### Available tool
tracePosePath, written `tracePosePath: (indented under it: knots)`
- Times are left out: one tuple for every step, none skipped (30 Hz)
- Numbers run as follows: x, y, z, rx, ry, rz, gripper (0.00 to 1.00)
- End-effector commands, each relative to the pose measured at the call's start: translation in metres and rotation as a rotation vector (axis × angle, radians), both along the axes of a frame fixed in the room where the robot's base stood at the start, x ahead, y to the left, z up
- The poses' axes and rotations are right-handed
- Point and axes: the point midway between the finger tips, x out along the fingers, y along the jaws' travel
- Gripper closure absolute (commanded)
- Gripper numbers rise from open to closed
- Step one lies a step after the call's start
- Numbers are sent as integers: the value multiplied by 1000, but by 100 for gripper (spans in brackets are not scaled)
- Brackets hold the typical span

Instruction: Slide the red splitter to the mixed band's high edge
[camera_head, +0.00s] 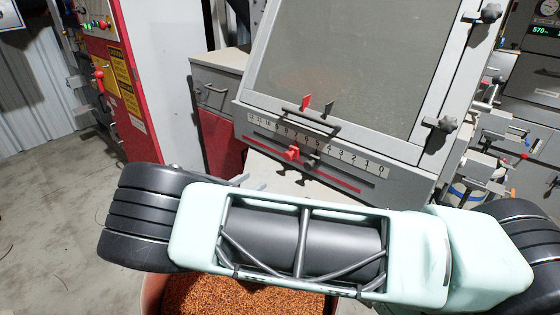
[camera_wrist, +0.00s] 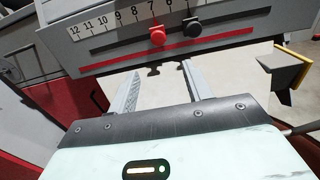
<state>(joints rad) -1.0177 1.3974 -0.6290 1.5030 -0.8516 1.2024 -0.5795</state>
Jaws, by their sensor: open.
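The red splitter's knob (camera_head: 292,153) sits on a slotted rail along the front of the tilted table, below a number scale (camera_head: 318,143) that rises from 0 at right to 12 at left. In the wrist view the red knob (camera_wrist: 157,36) is below about the 7. A dark knob (camera_wrist: 193,31) is close to its right. A red pointer (camera_head: 306,102) and a dark pointer (camera_head: 328,108) stand above the scale. My gripper (camera_wrist: 163,70) is open and empty, its fingers below the rail and apart from the knob. The mixed band's edges cannot be made out.
The tilted grey deck (camera_head: 345,65) is behind the scale. A bin of copper-coloured granules (camera_head: 235,298) is below my arm. A red cabinet (camera_head: 125,95) is at left; clamps and knobs (camera_head: 490,165) are at right. Open floor shows at left.

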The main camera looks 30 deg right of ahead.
Motion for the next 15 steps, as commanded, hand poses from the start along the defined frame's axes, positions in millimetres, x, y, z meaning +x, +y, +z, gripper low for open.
tracePosePath:
  knots:
    - [2,0,0,-15,-1,8,50]
    - [3,-1,1,-19,0,10,50]
    - [4,-4,1,-22,-1,11,50]
    - [6,-6,1,-22,-1,11,50]
    - [7,-9,2,-22,0,10,50]
    - [9,-15,2,-21,-1,9,50]
    - [10,-19,3,-21,-1,8,50]
    - [12,-24,3,-20,-1,8,50]
    - [15,-31,3,-19,0,8,50]
    - [17,-37,3,-19,0,7,50]
    - [19,-43,3,-19,0,6,50]
    - [23,-51,3,-19,1,6,50]
    - [25,-57,3,-20,1,6,50]
    - [28,-63,3,-18,0,6,50]
    - [31,-70,3,-18,0,6,50]
